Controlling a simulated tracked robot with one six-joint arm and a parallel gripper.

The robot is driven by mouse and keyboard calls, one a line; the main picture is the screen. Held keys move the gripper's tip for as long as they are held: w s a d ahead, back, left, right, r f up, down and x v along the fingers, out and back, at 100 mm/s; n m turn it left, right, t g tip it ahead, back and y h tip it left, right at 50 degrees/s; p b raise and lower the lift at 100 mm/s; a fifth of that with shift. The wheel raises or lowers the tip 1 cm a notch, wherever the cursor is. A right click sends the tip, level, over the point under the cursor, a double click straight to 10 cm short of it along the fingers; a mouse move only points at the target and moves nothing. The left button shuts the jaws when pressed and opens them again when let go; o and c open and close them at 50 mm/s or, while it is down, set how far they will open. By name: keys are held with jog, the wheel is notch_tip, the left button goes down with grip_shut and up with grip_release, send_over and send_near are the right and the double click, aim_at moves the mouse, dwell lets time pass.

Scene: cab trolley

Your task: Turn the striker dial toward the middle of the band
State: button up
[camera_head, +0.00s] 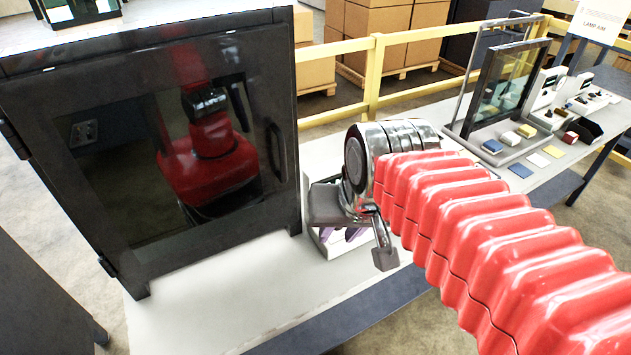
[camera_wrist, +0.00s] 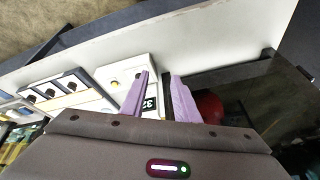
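My gripper (camera_wrist: 161,75) shows two purple fingers, apart, with no object seen held between them. In the wrist view they reach over a white box (camera_wrist: 103,74) that has a small yellow round part (camera_wrist: 115,84) and a dark mark beside it. In the head view the silver wrist covers most of the gripper, and the white box (camera_head: 326,247) shows low beside the dark cabinet.
The dark glass-doored cabinet (camera_head: 285,85) stands close left of my wrist on the white bench (camera_head: 215,307). A framed glass panel (camera_head: 503,90), small coloured blocks and white units stand farther right. A yellow rail (camera_head: 373,75) and cartons are behind. The front of the bench is clear.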

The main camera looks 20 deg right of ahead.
jog(key=s+n, duration=0.2)
jog(key=s+a+f+t, duration=0.1)
jog(key=shift+n, duration=0.4)
